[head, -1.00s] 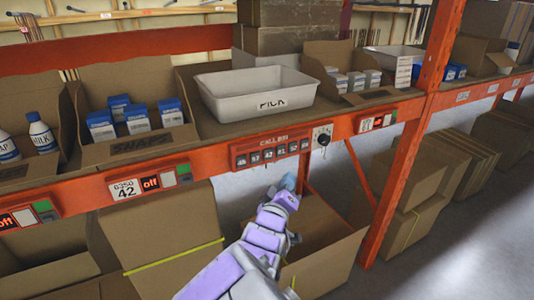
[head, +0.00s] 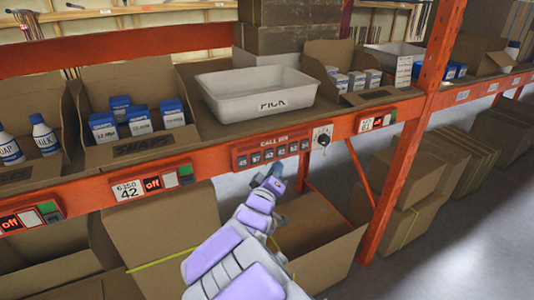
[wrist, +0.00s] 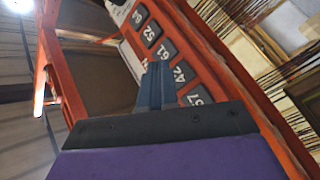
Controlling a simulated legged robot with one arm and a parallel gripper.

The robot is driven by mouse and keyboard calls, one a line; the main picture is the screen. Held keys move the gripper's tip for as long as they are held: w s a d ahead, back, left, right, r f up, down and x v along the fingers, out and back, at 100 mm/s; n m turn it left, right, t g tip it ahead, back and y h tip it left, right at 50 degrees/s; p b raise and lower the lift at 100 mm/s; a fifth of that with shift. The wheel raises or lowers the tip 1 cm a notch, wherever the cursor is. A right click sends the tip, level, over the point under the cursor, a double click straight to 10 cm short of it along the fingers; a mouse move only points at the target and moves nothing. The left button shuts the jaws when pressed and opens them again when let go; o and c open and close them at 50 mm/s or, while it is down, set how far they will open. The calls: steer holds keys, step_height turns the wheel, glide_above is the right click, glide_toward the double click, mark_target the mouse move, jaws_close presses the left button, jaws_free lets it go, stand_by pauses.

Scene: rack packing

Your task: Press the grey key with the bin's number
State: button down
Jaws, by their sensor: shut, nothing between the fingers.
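The call panel (head: 272,150) is on the orange shelf beam, with a row of several grey numbered keys. The shelf label (head: 129,190) below the snaps bin (head: 150,146) reads 42. In the wrist view, the grey 42 key (wrist: 181,73) lies between the 61 key (wrist: 166,52) and the 57 key (wrist: 198,95). My gripper (head: 274,172) is shut and empty, just below and in front of the key row. In the wrist view its fingertips (wrist: 158,68) overlap the panel left of the 42 and 61 keys. I cannot tell whether they touch it.
A black knob (head: 323,139) sticks out right of the keys. The white pick tray (head: 257,92) stands on the shelf above. An orange upright (head: 398,185) is to the right. An open cardboard box (head: 318,255) sits below the panel.

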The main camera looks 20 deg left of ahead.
steer(key=shift+w+a+r+p, duration=0.15)
steer(key=shift+w+a+p, duration=0.4)
steer(key=shift+w+p, duration=0.4)
steer(key=shift+s+a, duration=0.15)
steer(key=shift+a, duration=0.1)
steer(key=shift+d, duration=0.15)
steer(key=shift+r+p, duration=0.1)
steer(key=shift+p, duration=0.55)
stand_by(0.7)
steer(key=shift+w+a+p, duration=0.45)
steer(key=shift+a+p, duration=0.2)
steer(key=shift+p, duration=0.4)
stand_by(0.8)
stand_by(0.4)
steer(key=shift+s+d, duration=0.55)
steer(key=shift+d, duration=0.1)
